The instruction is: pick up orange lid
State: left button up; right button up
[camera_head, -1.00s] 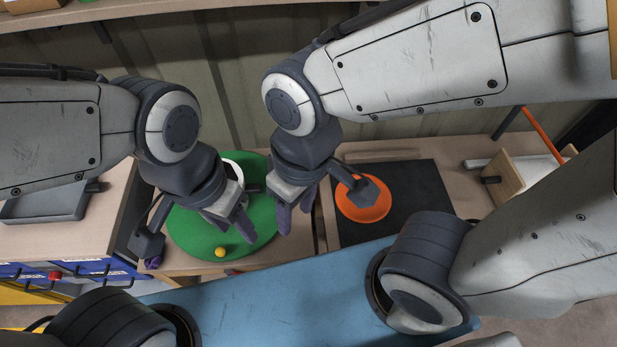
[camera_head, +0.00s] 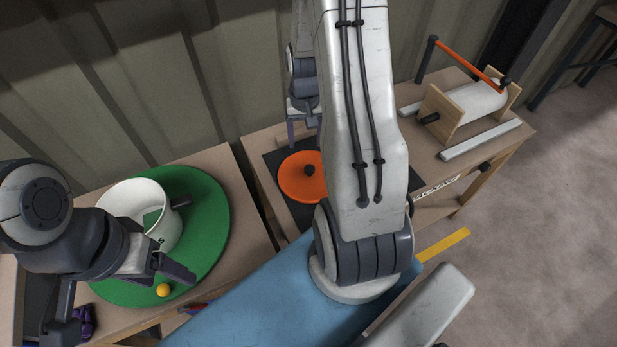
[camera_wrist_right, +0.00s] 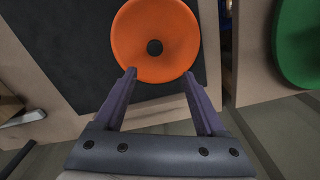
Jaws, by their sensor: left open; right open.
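The orange lid (camera_head: 292,184), a round disc with a dark knob, lies on a black mat (camera_head: 306,217); my right arm hides its right part in the head view. In the right wrist view the lid (camera_wrist_right: 180,45) is just beyond the fingertips, roughly centred between them, with its top edge cut off. My right gripper (camera_wrist_right: 159,74) is open and empty, its two purple fingers spread. It also shows in the head view (camera_head: 305,138), above the far side of the mat. My left gripper (camera_head: 173,270) is open over the green disc at left, away from the lid.
A white mug (camera_head: 145,215) and a small yellow ball (camera_head: 163,290) are on the green disc (camera_head: 208,225) near my left gripper. A wooden-ended roller stand with an orange bar (camera_head: 465,65) stands at right. A blue surface (camera_head: 240,305) lies in front.

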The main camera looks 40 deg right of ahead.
send_over(309, 168)
jog(key=f, duration=0.5)
jog(key=shift+w+d+f, duration=0.2)
jog(key=shift+w+f, duration=0.1)
jog(key=f, duration=0.4)
jog(key=shift+s+a+f, duration=0.1)
jog(key=shift+s+a, duration=0.05)
jog(key=shift+s, duration=0.25)
jog(key=shift+f, duration=0.6)
grip_shut()
